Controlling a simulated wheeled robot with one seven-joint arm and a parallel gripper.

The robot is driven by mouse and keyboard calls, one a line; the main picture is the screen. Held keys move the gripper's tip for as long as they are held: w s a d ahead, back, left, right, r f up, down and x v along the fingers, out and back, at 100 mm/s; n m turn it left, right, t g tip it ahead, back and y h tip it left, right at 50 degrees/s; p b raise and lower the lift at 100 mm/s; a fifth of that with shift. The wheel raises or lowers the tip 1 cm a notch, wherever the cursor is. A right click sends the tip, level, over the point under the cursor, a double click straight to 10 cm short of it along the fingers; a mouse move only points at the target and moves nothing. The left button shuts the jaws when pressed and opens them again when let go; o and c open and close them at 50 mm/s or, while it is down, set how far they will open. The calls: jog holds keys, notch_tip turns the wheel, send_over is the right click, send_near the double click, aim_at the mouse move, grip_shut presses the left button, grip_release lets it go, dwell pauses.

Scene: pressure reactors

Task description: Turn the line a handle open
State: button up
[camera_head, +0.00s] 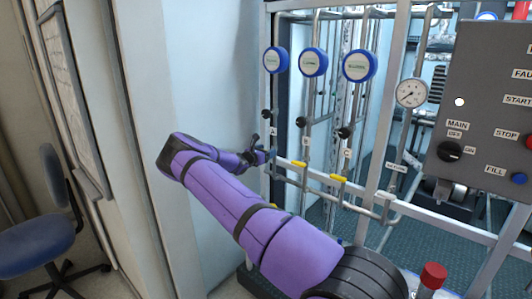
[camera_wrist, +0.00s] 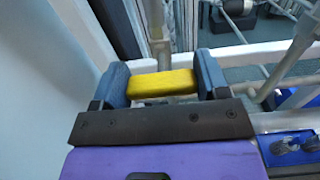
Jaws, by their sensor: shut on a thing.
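My purple arm reaches across to the pipe rack, and my gripper (camera_head: 264,156) is at the lower part of the line marked A, the leftmost line. In the wrist view, a yellow line A handle (camera_wrist: 162,84) lies crosswise between the two blue-grey fingers of my gripper (camera_wrist: 164,76). The fingers are shut on it, one at each side. A vertical metal pipe (camera_wrist: 157,40) rises just behind the handle. In the head view, my gripper hides the line A handle.
Two more yellow handles, on line B (camera_head: 300,163) and line C (camera_head: 338,178), lie roughly along the horizontal pipe to the right. Blue round gauges (camera_head: 313,62) hang above. A grey control panel (camera_head: 490,100) is at right. A white wall stands close at left.

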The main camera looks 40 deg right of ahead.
jog(key=n, duration=0.4)
jog(key=shift+w, duration=0.15)
jog(key=n, duration=0.5)
jog(key=shift+f, duration=0.1)
jog(key=n, duration=0.4)
jog(key=shift+w+f+n, duration=0.1)
jog(key=shift+n, duration=0.2)
jog(key=shift+f+n, duration=0.1)
jog(key=shift+n, duration=2)
jog(key=o, duration=0.9)
jog(key=shift+o, duration=0.2)
